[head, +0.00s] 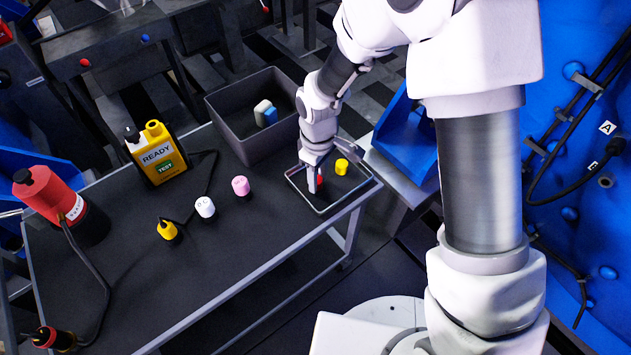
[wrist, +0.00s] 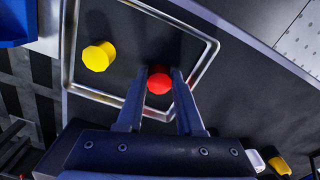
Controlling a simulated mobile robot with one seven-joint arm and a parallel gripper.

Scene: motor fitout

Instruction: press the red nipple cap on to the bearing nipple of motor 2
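The red nipple cap (wrist: 160,82) lies in the shallow metal-rimmed tray (wrist: 215,45), between my two fingertips in the wrist view. My gripper (wrist: 160,74) points down into the tray, with one finger on each side of the cap. The fingers look close to its sides or touching them; I cannot tell if they grip it. In the head view my gripper (head: 314,184) is over the tray (head: 349,199) and hides most of the red cap (head: 320,180). Motor 2 and its bearing nipple cannot be identified in either view.
A yellow cap (head: 342,167) shares the tray. White (head: 205,207), pink (head: 241,186) and yellow-black (head: 168,230) pieces stand on the dark bench (head: 240,250). A grey bin (head: 232,136) stands behind. A blue panel with cables (head: 590,170) is at the right.

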